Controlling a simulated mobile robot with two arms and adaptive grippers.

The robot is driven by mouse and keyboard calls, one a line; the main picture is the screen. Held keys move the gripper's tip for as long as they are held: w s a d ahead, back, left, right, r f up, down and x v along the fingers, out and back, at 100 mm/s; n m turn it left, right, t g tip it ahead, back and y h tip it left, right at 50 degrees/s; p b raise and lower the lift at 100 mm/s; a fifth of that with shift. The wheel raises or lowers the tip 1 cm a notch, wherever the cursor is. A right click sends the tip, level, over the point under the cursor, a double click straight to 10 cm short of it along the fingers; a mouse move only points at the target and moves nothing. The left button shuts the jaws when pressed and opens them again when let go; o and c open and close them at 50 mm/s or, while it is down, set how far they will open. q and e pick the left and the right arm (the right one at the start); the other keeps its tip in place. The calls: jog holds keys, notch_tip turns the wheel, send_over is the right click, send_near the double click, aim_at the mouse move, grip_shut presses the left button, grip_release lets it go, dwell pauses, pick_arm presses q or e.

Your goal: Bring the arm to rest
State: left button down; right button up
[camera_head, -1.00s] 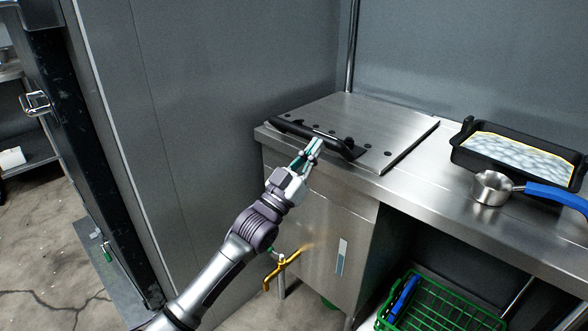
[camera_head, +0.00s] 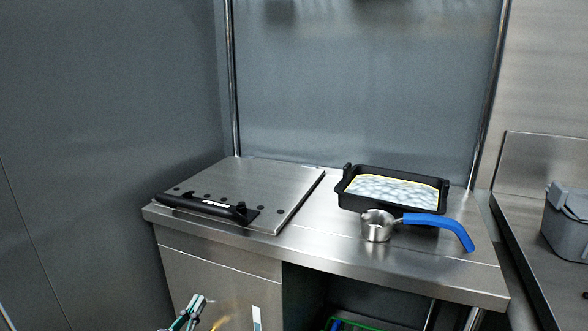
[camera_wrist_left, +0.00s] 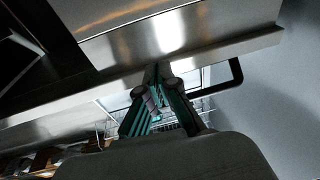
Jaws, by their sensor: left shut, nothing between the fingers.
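My left gripper (camera_head: 190,312) shows at the bottom edge of the head view, in front of the steel cabinet and below the counter edge. It is shut and empty. In the left wrist view its fingers (camera_wrist_left: 158,75) come together at the tips, below the counter's underside and edge. The griddle (camera_head: 255,190) lies on the left of the counter with its lid flat and closed, its black handle (camera_head: 205,208) along the front. The gripper is apart from the handle. My right gripper is not in view.
The steel counter (camera_head: 420,278) also holds a black tray (camera_head: 350,200) with pale contents and a small steel pot (camera_head: 377,227) with a blue handle (camera_head: 445,226). A green crate (camera_head: 350,324) sits below. A grey container (camera_head: 567,225) stands at far right.

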pick_arm(q)
jog(key=s+f+g+y, duration=0.2)
jog(key=s+f+g, duration=0.25)
jog(key=f, duration=0.85)
jog(key=s+f+g+y, duration=0.1)
jog(key=s+f+g, duration=0.35)
jog(key=f, duration=0.75)
jog(key=s+d+f+g+y, duration=0.15)
jog(key=s+f+g, duration=0.25)
jog(key=s+f, duration=0.75)
jog(key=s+d+f+g, duration=0.1)
jog(key=s+f+g, duration=0.4)
jog(key=s, duration=0.8)
jog(key=s+a+p, duration=0.3)
jog(key=s+p, duration=1.2)
jog(key=s, duration=0.1)
jog(key=shift+s+g+p, duration=0.15)
jog(key=shift+g+p, duration=0.15)
jog(key=shift+p, duration=0.1)
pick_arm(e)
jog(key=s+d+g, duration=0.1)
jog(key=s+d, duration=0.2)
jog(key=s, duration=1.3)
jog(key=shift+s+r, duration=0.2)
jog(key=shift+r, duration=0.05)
